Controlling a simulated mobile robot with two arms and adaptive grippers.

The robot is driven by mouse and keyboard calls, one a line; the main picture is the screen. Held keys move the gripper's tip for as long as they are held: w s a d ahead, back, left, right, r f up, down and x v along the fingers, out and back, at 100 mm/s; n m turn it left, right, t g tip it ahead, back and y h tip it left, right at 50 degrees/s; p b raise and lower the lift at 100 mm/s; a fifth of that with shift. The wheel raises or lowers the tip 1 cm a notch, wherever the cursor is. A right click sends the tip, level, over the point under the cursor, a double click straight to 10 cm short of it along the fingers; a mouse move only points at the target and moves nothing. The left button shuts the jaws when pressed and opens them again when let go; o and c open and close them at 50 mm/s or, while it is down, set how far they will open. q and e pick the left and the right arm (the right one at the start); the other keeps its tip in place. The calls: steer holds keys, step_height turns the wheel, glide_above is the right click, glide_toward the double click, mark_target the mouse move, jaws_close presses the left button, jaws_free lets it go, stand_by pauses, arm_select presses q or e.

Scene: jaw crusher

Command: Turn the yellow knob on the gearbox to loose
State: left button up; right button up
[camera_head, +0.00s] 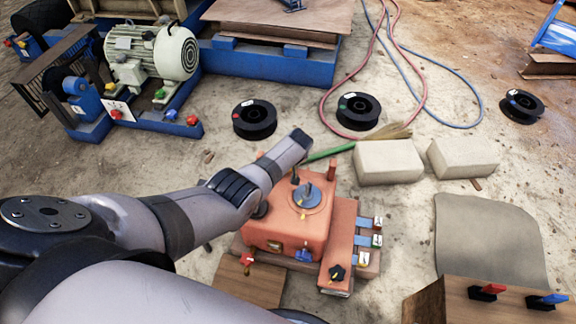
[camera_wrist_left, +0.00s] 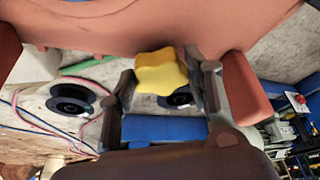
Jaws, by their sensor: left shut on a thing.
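The gearbox is an orange-red box (camera_head: 275,228) on the ground in the middle of the head view, with a round grey hub on top. Its orange casing (camera_wrist_left: 150,22) fills the top of the left wrist view. The yellow star-shaped knob (camera_wrist_left: 160,72) sits at the casing, between the two fingers of my left gripper (camera_wrist_left: 165,82), which is shut on it. In the head view my left arm reaches over the gearbox's far left side. The left fingers and the yellow knob are hidden there. My right gripper is not in view.
Black spools (camera_head: 254,119) (camera_head: 359,111), pale blocks (camera_head: 388,161) and red and blue hoses lie behind the gearbox. A green-handled broom (camera_head: 330,152) lies close to my left wrist. A motor (camera_head: 155,55) stands back left. A wooden box with switches (camera_head: 425,302) stands front right.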

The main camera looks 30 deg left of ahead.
arm_select(q)
steer(key=shift+d+n, duration=0.1)
steer(key=shift+n, duration=0.3)
steer(key=o, duration=1.1)
steer(key=shift+o, duration=0.2)
steer(key=shift+r, duration=0.1)
steer(key=v, duration=1.2)
steer(key=shift+w, duration=0.15)
